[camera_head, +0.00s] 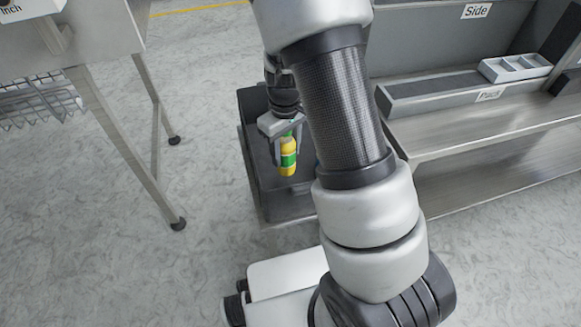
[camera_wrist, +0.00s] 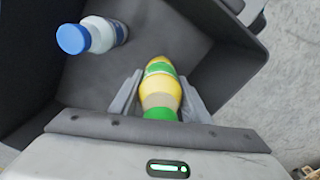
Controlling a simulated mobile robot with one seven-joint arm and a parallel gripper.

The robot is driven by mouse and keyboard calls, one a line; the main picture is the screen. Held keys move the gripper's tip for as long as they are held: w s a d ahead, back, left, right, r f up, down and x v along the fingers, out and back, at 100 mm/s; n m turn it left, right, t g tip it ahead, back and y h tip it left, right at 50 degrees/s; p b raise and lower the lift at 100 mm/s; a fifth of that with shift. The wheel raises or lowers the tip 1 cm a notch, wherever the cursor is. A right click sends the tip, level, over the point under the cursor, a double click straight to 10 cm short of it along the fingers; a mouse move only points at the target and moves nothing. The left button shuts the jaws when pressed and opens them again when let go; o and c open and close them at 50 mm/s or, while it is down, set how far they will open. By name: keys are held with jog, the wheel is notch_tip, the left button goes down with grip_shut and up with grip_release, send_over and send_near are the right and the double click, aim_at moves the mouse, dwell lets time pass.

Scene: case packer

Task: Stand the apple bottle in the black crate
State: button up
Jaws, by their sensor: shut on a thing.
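The apple bottle, yellow with a green label, (camera_head: 288,160) hangs upright between the fingers of my gripper (camera_head: 287,138) in the head view. It also shows in the wrist view (camera_wrist: 161,84), with my gripper (camera_wrist: 160,95) shut on it. The black crate (camera_head: 247,120) is below and around the bottle, partly hidden by my arm. Its dark inner floor and wall (camera_wrist: 235,45) show in the wrist view. The bottle is over or inside the crate; whether its base touches the floor I cannot tell.
A white bottle with a blue cap (camera_wrist: 103,36) is in the crate, left of the apple bottle in the wrist view. A steel bench (camera_head: 480,140) with a grey divided tray (camera_head: 515,68) stands right.

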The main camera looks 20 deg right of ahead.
jog(key=shift+f+b, duration=0.8)
jog(key=shift+f, duration=2.5)
jog(key=shift+f, duration=0.1)
jog(key=shift+f, duration=0.15)
jog(key=o, duration=1.3)
jog(key=shift+c, duration=0.2)
jog(key=shift+r, duration=0.2)
